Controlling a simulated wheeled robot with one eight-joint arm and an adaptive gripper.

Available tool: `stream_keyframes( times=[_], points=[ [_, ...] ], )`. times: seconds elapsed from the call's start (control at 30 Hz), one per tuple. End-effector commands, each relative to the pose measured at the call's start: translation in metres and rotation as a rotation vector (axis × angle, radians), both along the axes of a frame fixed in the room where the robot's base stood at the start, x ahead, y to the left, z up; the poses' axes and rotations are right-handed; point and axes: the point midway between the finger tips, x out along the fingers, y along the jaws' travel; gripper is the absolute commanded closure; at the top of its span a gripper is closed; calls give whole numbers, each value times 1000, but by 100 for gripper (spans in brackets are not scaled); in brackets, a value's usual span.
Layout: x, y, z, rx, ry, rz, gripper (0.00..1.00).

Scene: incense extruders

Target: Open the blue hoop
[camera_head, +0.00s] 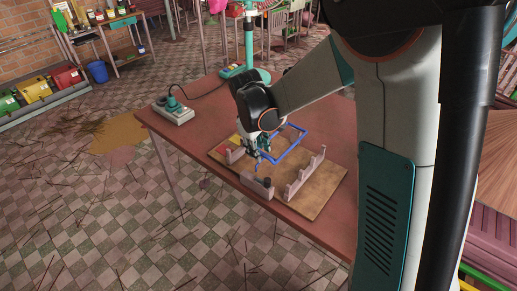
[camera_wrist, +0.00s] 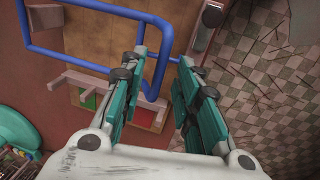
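The blue hoop (camera_head: 293,145) is a bent blue tube frame over a wooden board (camera_head: 319,187) on the table. In the wrist view the hoop (camera_wrist: 72,58) spans the upper left, and one of its bars runs between my fingers. My gripper (camera_head: 262,153) is low over the board at the hoop's near left side. In the wrist view my gripper (camera_wrist: 164,58) has its two teal fingers apart, one on each side of the blue bar. I cannot tell whether either finger touches it. The hoop's end near the gripper is partly hidden.
A pale notched rack (camera_head: 305,175) and a pale block (camera_head: 257,187) stand on the board. The red table (camera_head: 335,122) also holds a grey box with a green handle (camera_head: 175,108) and a green stand (camera_head: 248,74). Open floor lies left of the table.

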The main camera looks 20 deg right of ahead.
Motion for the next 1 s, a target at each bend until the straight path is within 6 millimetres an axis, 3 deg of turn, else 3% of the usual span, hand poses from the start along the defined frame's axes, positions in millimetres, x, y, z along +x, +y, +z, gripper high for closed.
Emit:
stream_keyframes(
  times=[0.13, 0.27, 0.67, 1.0],
  points=[
    [0, 0, 0, 0, 0, 0, 70],
    [0, 0, 0, 0, 0, 0, 100],
    [1, -2, 7, 17, 12, 0, 100],
    [13, -19, 56, 174, 115, -5, 100]
  ],
)
